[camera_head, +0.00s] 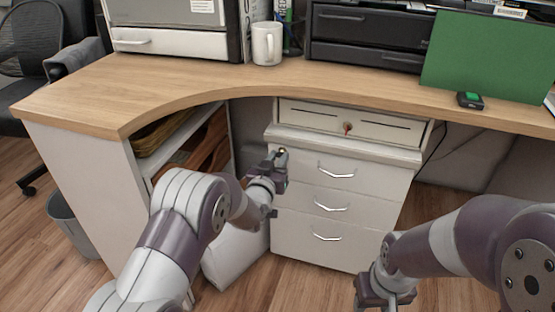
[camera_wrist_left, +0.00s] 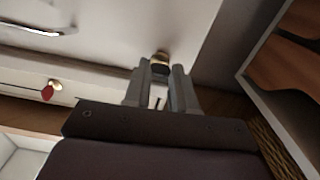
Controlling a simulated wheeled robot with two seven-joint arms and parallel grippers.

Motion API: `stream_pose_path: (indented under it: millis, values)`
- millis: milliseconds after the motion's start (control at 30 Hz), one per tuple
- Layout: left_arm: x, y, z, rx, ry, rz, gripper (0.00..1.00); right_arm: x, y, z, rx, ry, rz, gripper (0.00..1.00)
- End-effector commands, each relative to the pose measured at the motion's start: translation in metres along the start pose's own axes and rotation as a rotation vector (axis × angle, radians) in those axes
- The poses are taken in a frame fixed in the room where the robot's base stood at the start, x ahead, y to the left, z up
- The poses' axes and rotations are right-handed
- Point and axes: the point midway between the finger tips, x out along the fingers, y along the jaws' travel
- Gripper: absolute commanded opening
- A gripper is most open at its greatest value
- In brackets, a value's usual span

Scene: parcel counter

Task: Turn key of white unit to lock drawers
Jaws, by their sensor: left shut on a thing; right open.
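The white unit (camera_head: 305,225) stands under the desk with its three handled drawers flush. Its brass lock shows at the upper left of its front in the head view (camera_head: 282,150) and ahead of the fingers in the wrist view (camera_wrist_left: 161,56). My left gripper (camera_head: 279,158) is at this lock, shut on the small dark-headed key (camera_wrist_left: 159,69). The fingers also show in the wrist view (camera_wrist_left: 158,80) and hide much of the key, so its turn angle cannot be told. My right gripper (camera_head: 382,292) is open and empty, low at the right, away from the unit.
A separate shallow drawer (camera_head: 310,117) under the desktop has a brass lock with a red key (camera_head: 348,128). The wooden desktop (camera_head: 200,85) overhangs the unit. Open shelves (camera_head: 190,150) stand to the left. A white mug (camera_head: 267,45) and a green panel (camera_head: 490,55) are on the desk.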

Motion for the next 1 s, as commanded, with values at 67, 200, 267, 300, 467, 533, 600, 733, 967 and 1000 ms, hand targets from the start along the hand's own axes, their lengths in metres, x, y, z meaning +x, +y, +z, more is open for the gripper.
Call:
stream_pose_path:
  millis: [67,200,267,300,467,533,600,733,967,1000]
  values:
    - [0.0,0.0,-0.001,-0.04,-0.001,0.0,0.0,-0.004,0.0,0.0,0.0,0.0,0.0,0.46]
    - [0.0,0.0,-0.001,-0.148,-0.003,0.0,0.0,-0.009,0.0,-0.001,0.0,0.0,0.0,0.46]
    - [0.0,0.0,-0.002,-0.202,-0.002,0.0,0.0,-0.011,0.0,-0.001,0.0,0.0,0.0,0.46]
    - [0.0,0.0,-0.001,-0.24,-0.003,0.0,0.0,-0.013,0.0,-0.002,0.0,0.0,0.0,0.46]
    - [0.0,0.0,-0.001,-0.393,-0.003,0.0,0.0,-0.019,0.0,-0.002,0.0,0.0,0.0,0.46]
    - [0.0,0.0,-0.001,-0.459,-0.003,0.0,0.0,-0.022,0.0,-0.003,0.0,0.0,0.0,0.46]
    - [0.0,0.0,-0.001,-0.526,-0.003,0.0,0.0,-0.025,0.0,-0.003,0.0,0.0,0.0,0.46]
    - [0.0,0.0,-0.001,-0.649,-0.002,0.0,0.0,-0.029,0.0,-0.004,0.0,0.0,0.0,0.46]
    - [0.0,0.0,-0.001,-0.868,-0.003,-0.001,0.0,-0.037,0.0,-0.004,0.0,0.0,0.0,0.46]
    - [0.0,0.0,0.0,-0.906,-0.003,-0.001,0.0,-0.039,0.0,-0.005,0.0,0.0,0.0,0.46]
